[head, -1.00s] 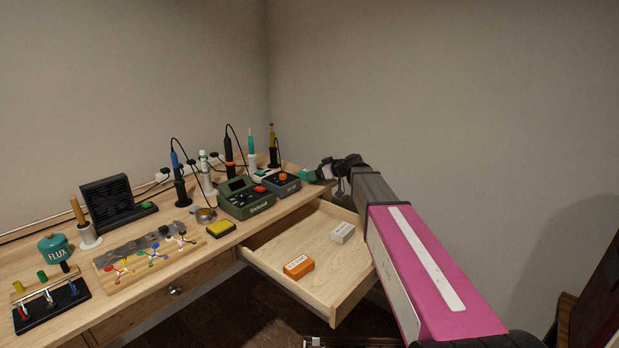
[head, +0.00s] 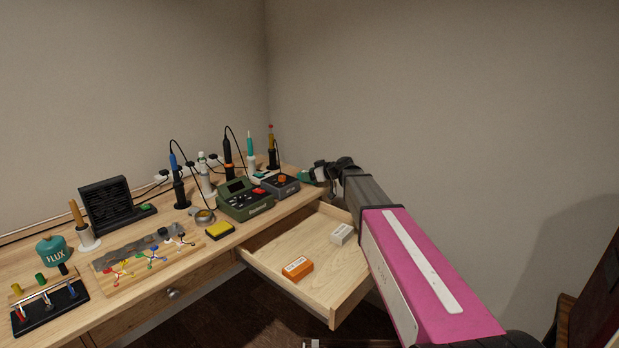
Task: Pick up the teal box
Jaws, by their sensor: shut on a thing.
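A teal box (head: 306,177) shows as a small patch of colour at the far right end of the workbench, mostly hidden by my gripper. My gripper (head: 318,174) is at the end of my arm, at that far corner, shut on the teal box. The fingertips are small and partly covered by the wrist, so the exact grip is hard to see. I cannot tell whether the box touches the bench top.
An open drawer (head: 322,302) holds an orange box (head: 298,268) and a white box (head: 342,233) below my arm. A green soldering station (head: 245,201) and a grey unit (head: 283,186) stand left of my gripper. Several irons stand behind. The wall side at right is clear.

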